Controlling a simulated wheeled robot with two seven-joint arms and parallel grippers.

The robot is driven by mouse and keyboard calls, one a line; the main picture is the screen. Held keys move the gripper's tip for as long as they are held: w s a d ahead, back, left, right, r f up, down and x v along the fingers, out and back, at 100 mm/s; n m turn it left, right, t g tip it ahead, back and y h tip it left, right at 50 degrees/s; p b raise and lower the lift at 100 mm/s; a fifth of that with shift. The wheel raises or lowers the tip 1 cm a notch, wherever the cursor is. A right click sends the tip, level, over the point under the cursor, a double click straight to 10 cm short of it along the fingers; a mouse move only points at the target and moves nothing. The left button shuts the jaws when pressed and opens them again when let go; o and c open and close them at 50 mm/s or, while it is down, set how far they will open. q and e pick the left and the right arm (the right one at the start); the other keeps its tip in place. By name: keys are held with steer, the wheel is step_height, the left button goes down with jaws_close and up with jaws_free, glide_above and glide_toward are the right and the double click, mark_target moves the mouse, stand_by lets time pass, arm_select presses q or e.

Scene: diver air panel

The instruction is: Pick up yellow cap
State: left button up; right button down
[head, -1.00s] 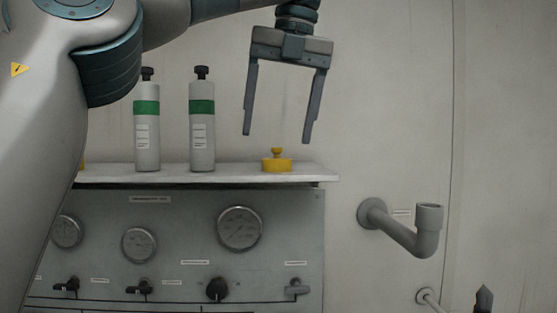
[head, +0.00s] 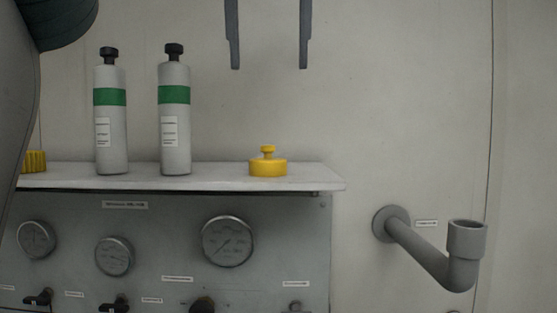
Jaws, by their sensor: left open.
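The yellow cap (head: 267,166) is a low round disc with a small knob on top. It sits upright on the white shelf (head: 318,184), near its right end. My left gripper (head: 269,66) hangs above the cap with its fingers pointing down, open and empty. Only the lower fingers show; the rest is cut off by the top edge. There is a clear gap between the fingertips and the knob. My right gripper is not in view.
Two grey bottles with green bands, one (head: 174,125) nearer the cap and one (head: 110,128) further left, stand on the shelf. A ribbed yellow object (head: 35,161) shows at far left. Below is a gauge panel (head: 160,222). A grey pipe (head: 430,255) juts from the wall at right.

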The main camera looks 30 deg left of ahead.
arm_select(q)
steer(key=shift+s, duration=0.65)
glide_toward(267, 159)
steer(key=x, duration=0.3)
steer(key=shift+w+f, duration=0.25)
steer(key=shift+f, duration=0.1)
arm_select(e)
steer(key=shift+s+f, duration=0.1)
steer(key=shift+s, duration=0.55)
arm_select(q)
steer(key=shift+s, duration=0.1)
steer(key=shift+w+a+x, duration=0.1)
steer(key=shift+x, duration=1.2)
steer(key=shift+w+a+x, duration=0.1)
steer(key=shift+w+x, duration=0.05)
steer(key=shift+x, duration=1.15)
steer(key=shift+r, duration=0.1)
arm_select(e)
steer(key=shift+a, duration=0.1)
arm_select(q)
steer(key=shift+s+d, duration=0.1)
